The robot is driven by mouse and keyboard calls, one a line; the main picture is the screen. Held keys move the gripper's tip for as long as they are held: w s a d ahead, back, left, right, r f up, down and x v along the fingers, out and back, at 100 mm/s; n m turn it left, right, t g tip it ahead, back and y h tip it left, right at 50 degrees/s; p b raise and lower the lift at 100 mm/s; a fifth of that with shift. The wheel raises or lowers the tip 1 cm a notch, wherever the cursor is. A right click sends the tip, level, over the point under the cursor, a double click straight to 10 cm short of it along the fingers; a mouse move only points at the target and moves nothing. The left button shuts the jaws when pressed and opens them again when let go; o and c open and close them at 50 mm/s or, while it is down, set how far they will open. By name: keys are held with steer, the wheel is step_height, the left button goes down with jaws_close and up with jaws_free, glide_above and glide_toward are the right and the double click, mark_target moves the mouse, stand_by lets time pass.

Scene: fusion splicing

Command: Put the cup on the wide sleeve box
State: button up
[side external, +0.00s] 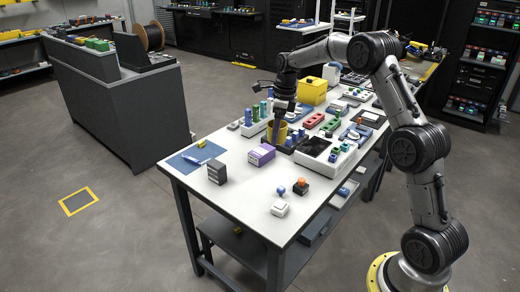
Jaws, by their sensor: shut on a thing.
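A mustard-yellow cup (277,132) is in the middle of the worktable. My gripper (280,119) points down at it and is shut on it, with the fingers at its rim. I cannot tell whether the cup's base touches the table. A low purple and white box (261,155), which looks like the wide sleeve box, lies just in front and to the left of the cup. Its top is clear. A smaller dark grey box (217,172) stands further left.
A blue mat (190,160) with a white tool lies at the left edge. Blue and green cylinders (254,112) stand behind the cup. A black-topped device (315,147) is close on the right. Orange-knobbed and blue-knobbed parts (301,186) sit near the front. The front left is mostly bare.

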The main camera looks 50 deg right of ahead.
steer(key=w+d+f, duration=0.3)
steer(key=w+f, duration=0.1)
steer(key=w, duration=0.4)
glide_above(256, 154)
steer(key=s, duration=0.1)
step_height(256, 154, down, 4)
steer(key=shift+s+f, duration=0.1)
steer(key=shift+w+d+f, duration=0.2)
steer(key=shift+w+f, duration=0.25)
steer(key=shift+f, duration=1.75)
